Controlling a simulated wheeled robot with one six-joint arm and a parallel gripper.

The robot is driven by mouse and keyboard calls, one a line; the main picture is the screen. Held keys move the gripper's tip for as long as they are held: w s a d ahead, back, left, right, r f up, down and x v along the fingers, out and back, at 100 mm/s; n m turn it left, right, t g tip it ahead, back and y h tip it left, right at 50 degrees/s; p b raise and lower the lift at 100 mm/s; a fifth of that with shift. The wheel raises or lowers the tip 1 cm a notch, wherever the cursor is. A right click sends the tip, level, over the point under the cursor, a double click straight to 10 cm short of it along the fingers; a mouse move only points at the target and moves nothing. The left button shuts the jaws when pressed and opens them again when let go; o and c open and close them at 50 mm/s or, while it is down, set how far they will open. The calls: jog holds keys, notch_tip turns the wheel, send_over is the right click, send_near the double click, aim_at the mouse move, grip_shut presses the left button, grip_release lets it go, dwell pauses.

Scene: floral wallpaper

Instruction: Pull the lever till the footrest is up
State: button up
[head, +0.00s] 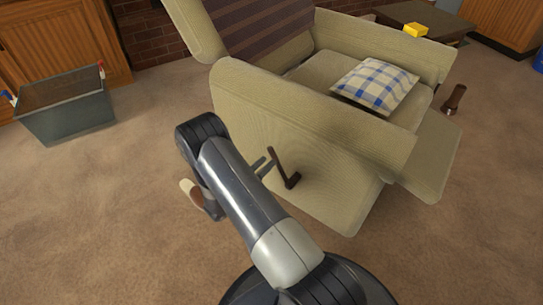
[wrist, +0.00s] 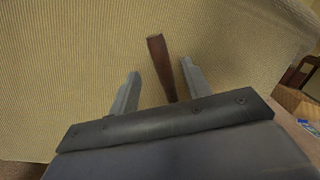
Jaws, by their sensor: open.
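The beige recliner (head: 300,120) stands at the centre right of the head view with its side toward me. Its brown lever (head: 285,170) is on that side panel, low down. The footrest (head: 430,155) is a beige panel at the chair's front right, tilted outward and sloping down. My gripper (head: 268,162) is open beside the lever. In the wrist view the lever (wrist: 160,62) stands between the two spread fingers, with gaps on both sides. The lever's lower end is hidden behind my gripper body there.
A checked pillow (head: 375,86) lies on the seat. A grey bin (head: 65,115) stands at the left. A yellow block (head: 415,30) sits on a dark table (head: 440,22) behind the chair. A brown object (head: 453,98) is beyond the footrest. Carpet (head: 110,220) is clear at lower left.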

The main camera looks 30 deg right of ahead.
aim_at(273, 157)
jog(key=v, duration=0.6)
jog(key=shift+a+p, duration=0.2)
jog(key=shift+p, duration=0.25)
jog(key=b+x, duration=0.2)
jog(key=x, duration=0.9)
jog(key=shift+s, duration=0.1)
jog(key=shift+a, duration=0.1)
